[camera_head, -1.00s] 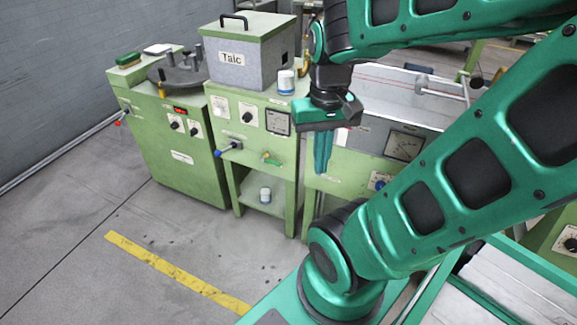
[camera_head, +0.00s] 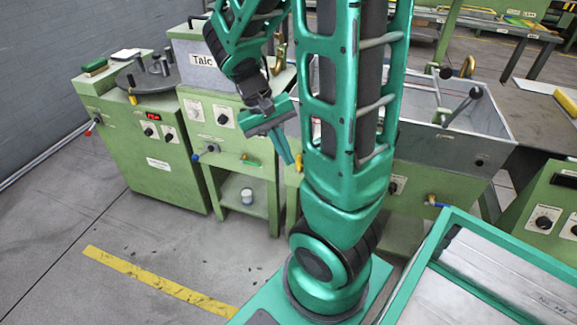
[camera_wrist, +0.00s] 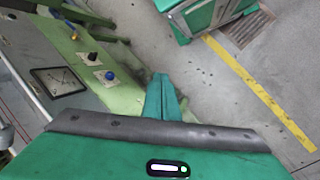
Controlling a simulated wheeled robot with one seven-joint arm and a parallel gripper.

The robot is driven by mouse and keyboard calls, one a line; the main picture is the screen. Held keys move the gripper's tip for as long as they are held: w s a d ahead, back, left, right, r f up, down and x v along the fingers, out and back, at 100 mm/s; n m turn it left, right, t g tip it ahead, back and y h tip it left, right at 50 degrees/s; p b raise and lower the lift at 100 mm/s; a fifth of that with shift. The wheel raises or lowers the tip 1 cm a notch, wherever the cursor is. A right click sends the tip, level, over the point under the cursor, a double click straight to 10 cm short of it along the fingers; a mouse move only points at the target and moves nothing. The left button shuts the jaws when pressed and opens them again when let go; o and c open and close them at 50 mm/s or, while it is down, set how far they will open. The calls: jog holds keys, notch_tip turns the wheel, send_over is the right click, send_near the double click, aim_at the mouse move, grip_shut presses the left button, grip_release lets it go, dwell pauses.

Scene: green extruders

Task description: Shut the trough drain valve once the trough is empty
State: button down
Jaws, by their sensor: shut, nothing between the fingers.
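The metal trough (camera_head: 490,135) stands right of my arm in the head view, set in a green bench; its floor is mostly hidden, so I cannot tell whether liquid lies in it. A small yellow and blue fitting (camera_head: 437,203), seemingly the drain valve, sits low on the bench front. It also seems to show at the upper left of the wrist view (camera_wrist: 74,35); its handle setting is unclear. My gripper (camera_head: 290,160) is shut and empty, left of my arm and well apart from that fitting. Its fingertips (camera_wrist: 161,82) point down over the floor beside the bench front.
The talc cabinet (camera_head: 195,110) has another small valve (camera_head: 250,162). A teal-edged tray (camera_head: 480,290) stands front right.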

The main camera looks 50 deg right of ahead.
jog(key=w+f+n+h, duration=0.2)
jog(key=w+f+h, duration=0.5)
jog(key=f, duration=0.4)
jog(key=w+d+f+n+h, duration=0.1)
jog(key=w+f+n+h, duration=0.1)
jog(key=w+f+h, duration=0.5)
jog(key=shift+w+d+f+n+h, duration=0.2)
jog(key=shift+w+f+n+h, duration=0.35)
jog(key=shift+f, duration=1.7)
jog(key=shift+s, duration=0.2)
send_near(299, 163)
jog(key=w+x, duration=0.1)
jog(key=x, duration=0.3)
jog(key=shift+x, duration=1.1)
